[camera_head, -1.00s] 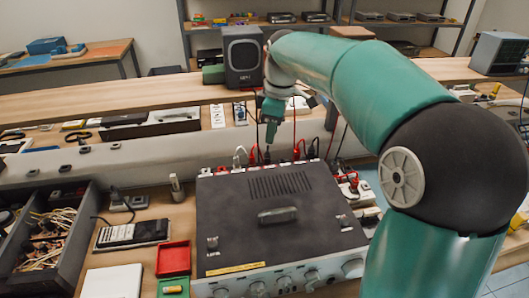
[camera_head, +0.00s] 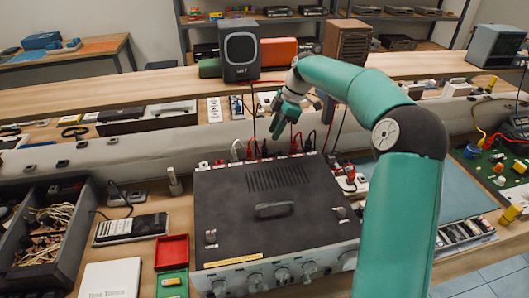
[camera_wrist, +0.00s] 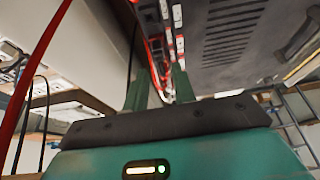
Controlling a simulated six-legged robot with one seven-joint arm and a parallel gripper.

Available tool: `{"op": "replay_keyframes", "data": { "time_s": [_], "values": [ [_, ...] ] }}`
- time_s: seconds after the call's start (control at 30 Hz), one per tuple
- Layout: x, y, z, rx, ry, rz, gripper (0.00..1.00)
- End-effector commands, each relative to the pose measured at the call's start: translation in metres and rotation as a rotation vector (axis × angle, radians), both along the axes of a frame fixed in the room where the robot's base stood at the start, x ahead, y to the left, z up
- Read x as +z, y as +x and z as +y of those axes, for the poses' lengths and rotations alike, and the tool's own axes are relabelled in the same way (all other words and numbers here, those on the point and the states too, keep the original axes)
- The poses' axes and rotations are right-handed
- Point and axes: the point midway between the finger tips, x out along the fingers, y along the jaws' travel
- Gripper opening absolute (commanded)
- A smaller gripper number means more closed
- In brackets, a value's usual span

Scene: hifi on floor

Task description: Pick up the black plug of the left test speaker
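The left test speaker, a dark grey box (camera_head: 240,57), stands on the back shelf, with a thin dark cable running down toward the amplifier (camera_head: 275,210). Along the amplifier's back edge is a row of plugs: a black plug (camera_head: 265,149), a white plug (camera_head: 237,150) and red plugs, one of them (camera_head: 297,144) farther right. I cannot tell for sure which black plug belongs to the left speaker. My gripper (camera_head: 277,131) is just above and behind this row, fingers tilted down. In the wrist view its fingers (camera_wrist: 160,92) stand apart, with nothing visibly held.
A brown speaker (camera_head: 347,43) stands to the right on the back shelf. Red and dark cables hang close around the gripper. An open cable drawer (camera_head: 42,235), red tray (camera_head: 172,249) and green tray lie left of the amplifier. A blue mat (camera_head: 455,190) lies right.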

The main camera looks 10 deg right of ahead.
Motion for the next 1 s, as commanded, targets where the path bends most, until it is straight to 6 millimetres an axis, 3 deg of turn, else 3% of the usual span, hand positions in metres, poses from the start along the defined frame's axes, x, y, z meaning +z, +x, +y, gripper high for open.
{"op": "replay_keyframes", "data": {
  "time_s": [0.1, 0.33, 0.6, 0.9, 1.0],
  "values": [
    [-0.018, 0.0, 0.008, 0.001, 0.0, 0.001, 0.26],
    [-0.034, 0.0, 0.016, 0.001, -0.001, 0.001, 0.26],
    [-0.068, 0.002, 0.034, -0.001, 0.0, 0.001, 0.26],
    [-0.074, 0.003, 0.036, 0.0, -0.001, -0.001, 0.26],
    [-0.073, 0.003, 0.036, 0.0, -0.001, -0.001, 0.07]
  ]
}}
